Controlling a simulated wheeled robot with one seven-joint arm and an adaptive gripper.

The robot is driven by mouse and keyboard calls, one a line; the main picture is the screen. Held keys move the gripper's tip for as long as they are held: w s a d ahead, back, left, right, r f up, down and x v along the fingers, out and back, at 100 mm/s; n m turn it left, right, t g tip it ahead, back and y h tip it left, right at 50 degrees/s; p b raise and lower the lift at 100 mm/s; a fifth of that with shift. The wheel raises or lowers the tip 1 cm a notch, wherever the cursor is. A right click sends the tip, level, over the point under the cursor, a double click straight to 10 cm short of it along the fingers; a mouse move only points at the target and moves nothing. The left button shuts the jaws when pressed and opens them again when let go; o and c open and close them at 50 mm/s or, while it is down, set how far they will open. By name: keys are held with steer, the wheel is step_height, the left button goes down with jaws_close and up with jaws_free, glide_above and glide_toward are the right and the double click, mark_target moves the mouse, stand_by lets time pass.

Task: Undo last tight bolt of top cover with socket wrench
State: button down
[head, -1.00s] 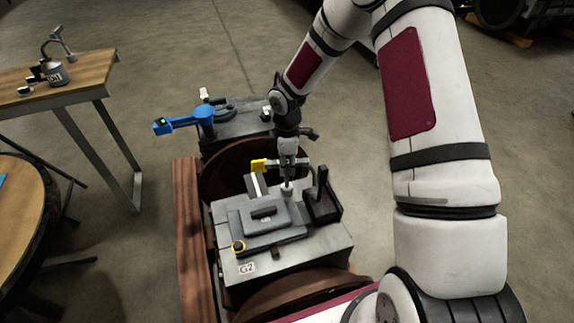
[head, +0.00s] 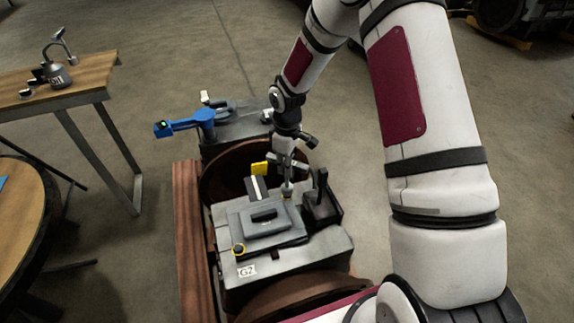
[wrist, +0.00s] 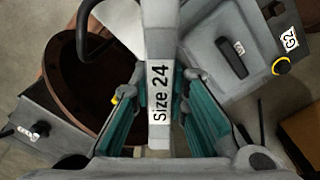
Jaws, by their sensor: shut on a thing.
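My gripper (head: 287,165) is over the far right corner of the top cover, pointing down. In the wrist view its teal fingers (wrist: 160,110) are shut on the socket wrench (wrist: 160,68), which carries a "Size 24" label. The wrench's lower end (head: 287,188) is at the cover's far right corner, where a bit of yellow shows; whether it sits on a bolt I cannot tell. The grey top cover (head: 240,224) lies on the block marked G2. A dark bolt with a yellow ring (head: 239,249) is at its near left corner and also shows in the wrist view (wrist: 281,66).
A dark holder with an upright post (head: 322,208) stands right of the cover. A yellow-tipped piece (head: 259,169) is behind it. A blue arm-like tool (head: 185,124) stands on the further block. A wooden table (head: 85,75) is at left.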

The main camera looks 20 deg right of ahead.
steer(key=m, duration=0.7)
steer(key=shift+m+b, duration=0.3)
steer(key=shift+b, duration=0.05)
steer(key=m, duration=1.2)
steer(key=shift+m, duration=0.3)
steer(key=m, duration=0.7)
steer(key=shift+f, duration=0.1)
